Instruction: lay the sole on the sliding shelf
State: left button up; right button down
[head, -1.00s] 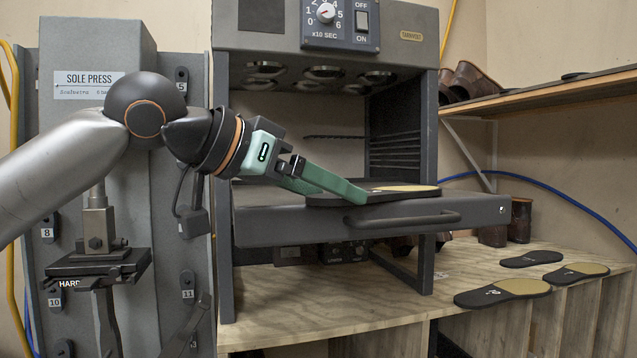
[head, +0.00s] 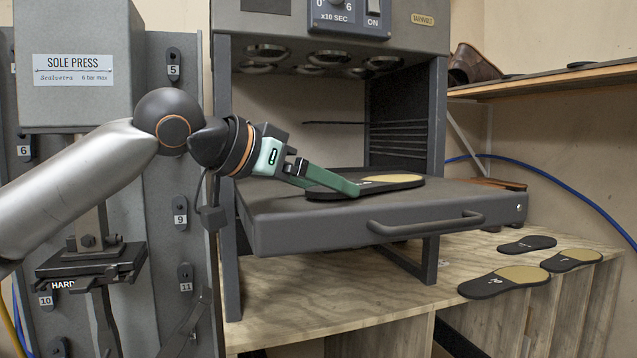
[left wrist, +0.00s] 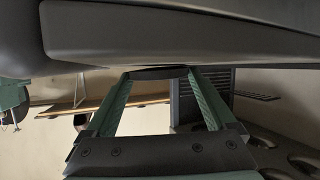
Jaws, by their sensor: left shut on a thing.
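The black sole with a tan forepart (head: 400,182) is at the top of the grey sliding shelf (head: 300,218), near its middle, in the head view. It lies flat on the shelf or just above it; I cannot tell which. My left gripper (head: 350,187) is shut on the sole's near left side. In the left wrist view the dark sole (left wrist: 160,72) spans between the two green fingertips, close against the shelf (left wrist: 190,38). A green part at the left edge of that view may be my right gripper (left wrist: 12,98); its fingers cannot be made out.
The shelf is pulled out of the heater cabinet (head: 222,160), with a bar handle (head: 425,224) in front. Loose soles (head: 503,281) lie on the wooden bench (head: 345,295) at right. A sole press (head: 80,80) stands at left. A wooden wall shelf (head: 560,82) is at upper right.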

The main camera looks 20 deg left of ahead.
pick_arm(q)
jog(key=o, duration=1.2)
jog(key=shift+o, duration=0.2)
jog(key=b+v, duration=0.2)
jog(key=v, duration=1)
jog(key=shift+s+a, duration=0.2)
jog(key=shift+r, duration=0.1)
